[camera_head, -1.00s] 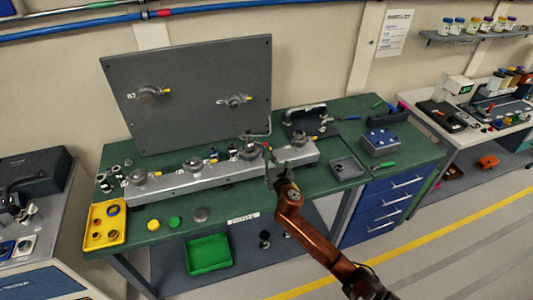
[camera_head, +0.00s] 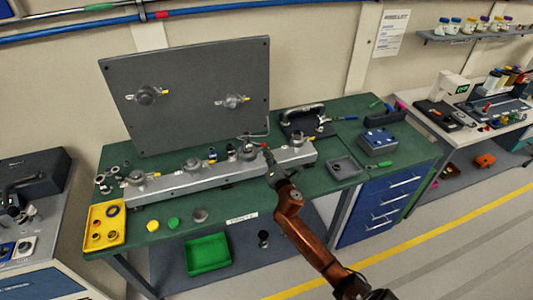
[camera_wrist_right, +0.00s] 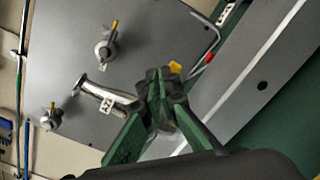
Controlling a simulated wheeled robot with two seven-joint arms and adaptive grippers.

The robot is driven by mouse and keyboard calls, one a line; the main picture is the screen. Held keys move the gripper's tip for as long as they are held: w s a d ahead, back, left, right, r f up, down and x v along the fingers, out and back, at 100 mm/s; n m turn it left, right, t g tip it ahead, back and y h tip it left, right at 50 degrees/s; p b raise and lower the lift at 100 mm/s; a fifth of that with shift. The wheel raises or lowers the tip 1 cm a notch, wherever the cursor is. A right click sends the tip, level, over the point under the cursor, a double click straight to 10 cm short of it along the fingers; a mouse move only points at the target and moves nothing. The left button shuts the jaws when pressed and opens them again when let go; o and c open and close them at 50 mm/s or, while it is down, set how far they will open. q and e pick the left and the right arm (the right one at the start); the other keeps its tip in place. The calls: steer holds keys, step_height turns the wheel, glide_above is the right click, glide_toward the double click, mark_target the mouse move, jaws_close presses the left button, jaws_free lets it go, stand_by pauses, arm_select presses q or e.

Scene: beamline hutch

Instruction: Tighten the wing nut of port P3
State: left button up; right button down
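A grey rail (camera_head: 222,174) with several clamped ports lies along the green bench. Port P3 (camera_head: 248,151) appears to be the third from the left; its label is too small to read in the head view. My right gripper (camera_head: 268,170) is at its right side. In the wrist view the dark fingertips (camera_wrist_right: 164,78) are drawn close together at the yellow-ended wing nut (camera_wrist_right: 175,67). They look closed on it, though they hide most of the nut and clamp. A metal pipe (camera_wrist_right: 97,91) with a small tag runs up to the fingers. My left gripper is out of view.
A grey upright panel (camera_head: 190,95) with two more clamped ports stands behind the rail. A yellow tray (camera_head: 95,240) sits front left, a grey tray (camera_head: 345,168) to the right. A bent metal tube (camera_head: 303,109) lies at the back. A green bin (camera_head: 207,254) is below.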

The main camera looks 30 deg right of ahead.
steer(key=m, duration=0.2)
steer(key=f+m, duration=0.1)
steer(key=m, duration=0.1)
steer(key=shift+d+m, duration=0.2)
steer(key=shift+m, duration=0.1)
steer(key=m, duration=0.3)
steer(key=shift+f+m+p, duration=0.3)
steer(key=shift+m+p, duration=0.05)
steer(key=shift+m, duration=0.05)
steer(key=m, duration=0.3)
steer(key=shift+f+p, duration=0.25)
steer(key=shift+p, duration=0.05)
steer(key=shift+a+f+m+p, duration=0.15)
steer(key=shift+m+p, duration=0.1)
steer(key=shift+m, duration=0.75)
steer(key=shift+d+f+m+p, duration=0.1)
steer(key=shift+f+m+p, duration=0.1)
steer(key=shift+m, duration=0.8)
steer(key=c, duration=2.6)
jaws_free()
steer(key=shift+c, duration=0.2)
steer(key=shift+o, duration=0.8)
steer(key=shift+r, duration=0.15)
steer(key=shift+s, duration=0.15)
